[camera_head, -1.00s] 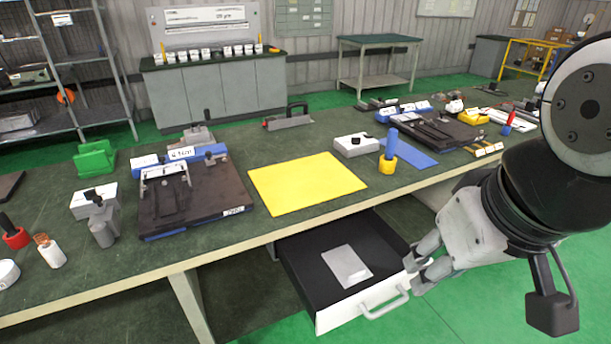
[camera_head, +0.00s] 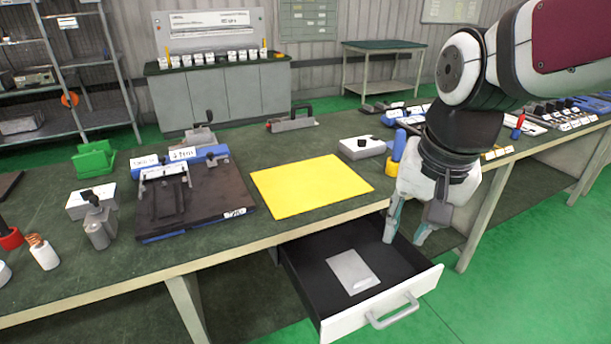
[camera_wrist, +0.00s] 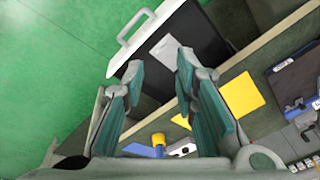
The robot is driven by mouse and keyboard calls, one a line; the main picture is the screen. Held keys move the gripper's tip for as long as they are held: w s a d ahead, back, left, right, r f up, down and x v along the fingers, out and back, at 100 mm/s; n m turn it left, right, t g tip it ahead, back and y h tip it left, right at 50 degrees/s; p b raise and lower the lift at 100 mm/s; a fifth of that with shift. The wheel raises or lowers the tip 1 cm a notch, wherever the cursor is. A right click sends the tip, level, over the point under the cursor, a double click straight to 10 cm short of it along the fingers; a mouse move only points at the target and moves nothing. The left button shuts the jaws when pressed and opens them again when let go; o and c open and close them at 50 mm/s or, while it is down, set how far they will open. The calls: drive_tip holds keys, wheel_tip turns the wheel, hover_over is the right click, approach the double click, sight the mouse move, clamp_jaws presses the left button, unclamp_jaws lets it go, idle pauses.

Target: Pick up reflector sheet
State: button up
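The reflector sheet (camera_head: 352,271) is a light grey flat rectangle lying on the dark floor of the open drawer (camera_head: 319,291). It also shows in the wrist view (camera_wrist: 165,50), beyond my fingertips. My gripper (camera_head: 405,240) is over the right back part of the drawer, to the right of the sheet and apart from it. In the wrist view my gripper (camera_wrist: 158,62) has its two green-grey fingers spread with nothing between them. A small pale patch shows near the sheet's front edge; I cannot tell what it is.
The drawer's white front and handle (camera_head: 392,311) face the open green floor. The workbench edge (camera_head: 270,239) overhangs the drawer's back. A yellow sheet (camera_head: 312,186) lies on the bench above. A blue and yellow tool (camera_head: 396,152) stands close behind my arm.

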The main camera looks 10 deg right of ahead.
drive_tip(key=w+d+f+m+g+b, duration=0.1)
drive_tip(key=w+f+m+g+b, duration=0.3)
drive_tip(key=w+f, duration=0.7)
drive_tip(key=m+t+b, duration=0.1)
drive_tip(key=m+b, duration=0.1)
drive_tip(key=m, duration=0.3)
hover_over(363, 279)
drive_tip(key=f, duration=1.8)
drive_tip(key=shift+a+f, duration=0.2)
drive_tip(key=shift+f, duration=0.2)
drive_tip(key=shift+d+f+b, duration=0.15)
drive_tip(key=shift+f+b, duration=0.05)
drive_tip(key=shift+f, duration=1.2)
drive_tip(key=shift+d+f+b, duration=0.1)
drive_tip(key=shift+f+b, duration=0.05)
drive_tip(key=shift+f, duration=1.25)
drive_tip(key=shift+c, duration=0.3)
clamp_jaws()
